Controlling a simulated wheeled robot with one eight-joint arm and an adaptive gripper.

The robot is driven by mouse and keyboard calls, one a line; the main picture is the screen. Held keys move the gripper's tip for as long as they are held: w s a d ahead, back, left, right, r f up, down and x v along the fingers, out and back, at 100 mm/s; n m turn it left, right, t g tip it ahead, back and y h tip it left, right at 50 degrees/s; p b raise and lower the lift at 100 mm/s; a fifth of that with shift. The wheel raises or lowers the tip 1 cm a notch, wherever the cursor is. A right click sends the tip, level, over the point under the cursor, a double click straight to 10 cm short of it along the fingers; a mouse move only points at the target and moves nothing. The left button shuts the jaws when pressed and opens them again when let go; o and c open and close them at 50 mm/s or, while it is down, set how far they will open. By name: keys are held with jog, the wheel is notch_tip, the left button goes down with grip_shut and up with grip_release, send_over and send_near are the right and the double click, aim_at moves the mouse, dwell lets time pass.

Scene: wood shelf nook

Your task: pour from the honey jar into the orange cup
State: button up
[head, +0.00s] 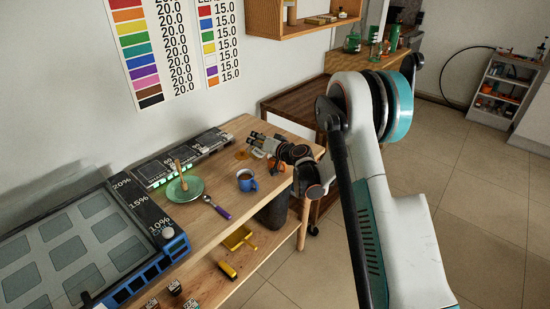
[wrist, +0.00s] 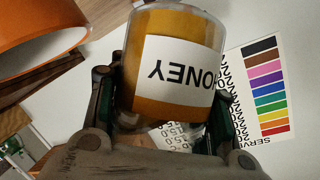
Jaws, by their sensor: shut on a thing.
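The honey jar (wrist: 168,85) fills the middle of the wrist view. It is clear, with amber contents and a white label whose lettering appears upside down, as does the wall chart behind. My gripper (wrist: 163,100) is shut on the jar, one finger on each side. The orange cup (wrist: 45,40) is large at the upper left of the wrist view, apart from the jar there and cut off by the frame. In the head view my gripper (head: 268,146) is over the right end of the wooden table. It hides most of the jar and cup there.
A blue mug (head: 246,181), a purple-handled spoon (head: 217,208) and a green plate (head: 183,190) are on the wooden table (head: 205,228). A large tray unit (head: 85,245) takes the left side. A dark bin (head: 272,211) stands below the right end. Open floor lies right.

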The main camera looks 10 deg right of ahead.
jog(key=shift+d+f+m, duration=0.2)
jog(key=shift+m, duration=0.3)
dwell(1.1)
jog(key=shift+d+r+m+t+y, duration=0.15)
jog(key=shift+r+m+t+y, duration=0.75)
jog(key=shift+m, duration=0.5)
grip_shut()
dwell(3.9)
jog(key=n, duration=0.1)
jog(key=f+n+g+h, duration=0.1)
jog(key=n, duration=0.1)
jog(key=shift+a+f+g, duration=0.2)
jog(key=shift+a+g, duration=0.05)
jog(key=shift+g, duration=0.05)
jog(key=shift+h, duration=0.4)
